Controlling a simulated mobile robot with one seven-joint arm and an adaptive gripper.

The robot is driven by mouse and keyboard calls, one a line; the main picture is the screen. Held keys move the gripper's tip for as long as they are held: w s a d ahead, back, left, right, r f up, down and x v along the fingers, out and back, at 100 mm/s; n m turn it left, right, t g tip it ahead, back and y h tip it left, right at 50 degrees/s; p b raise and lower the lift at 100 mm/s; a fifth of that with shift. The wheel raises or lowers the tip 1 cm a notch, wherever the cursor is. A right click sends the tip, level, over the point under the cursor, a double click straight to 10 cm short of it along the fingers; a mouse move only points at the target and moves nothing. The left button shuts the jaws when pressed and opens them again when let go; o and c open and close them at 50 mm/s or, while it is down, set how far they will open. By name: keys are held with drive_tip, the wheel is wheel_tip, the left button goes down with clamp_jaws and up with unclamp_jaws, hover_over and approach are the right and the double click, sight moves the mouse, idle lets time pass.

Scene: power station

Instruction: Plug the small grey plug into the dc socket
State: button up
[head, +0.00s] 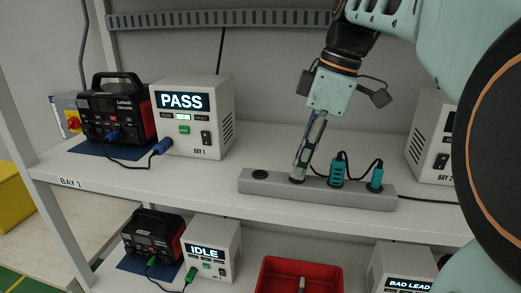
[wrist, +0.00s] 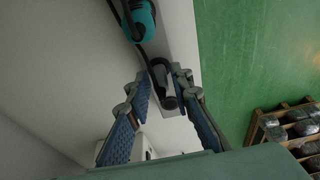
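My gripper (head: 299,174) points down at the grey power strip (head: 250,188) on the upper shelf. In the wrist view my gripper (wrist: 161,74) has its two fingers apart, with a dark grey cylindrical piece (wrist: 168,100) between them near the strip. I cannot tell whether this is the small grey plug, or whether the fingers touch it. A black cable runs close by it. The dc socket cannot be made out for certain.
A black-and-red power station (head: 112,110) is cabled to the tester reading PASS (head: 186,135) on the left. Below stand another power station (head: 152,234), a tester reading IDLE (head: 214,250) and a red tray (head: 275,265). The shelf front left of the strip is clear.

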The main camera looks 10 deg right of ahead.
clamp_jaws()
drive_tip(key=shift+w+a+p+v, duration=0.1)
drive_tip(key=shift+a+p+v, duration=0.1)
drive_tip(key=shift+p+v, duration=0.75)
drive_tip(key=shift+w+a+p+v, duration=0.1)
drive_tip(key=shift+a+p+v, duration=0.15)
drive_tip(key=shift+p+v, duration=0.7)
drive_tip(key=shift+a+p+v, duration=0.2)
drive_tip(key=shift+p+v, duration=0.65)
drive_tip(key=shift+v, duration=0.15)
drive_tip(key=shift+r, duration=0.2)
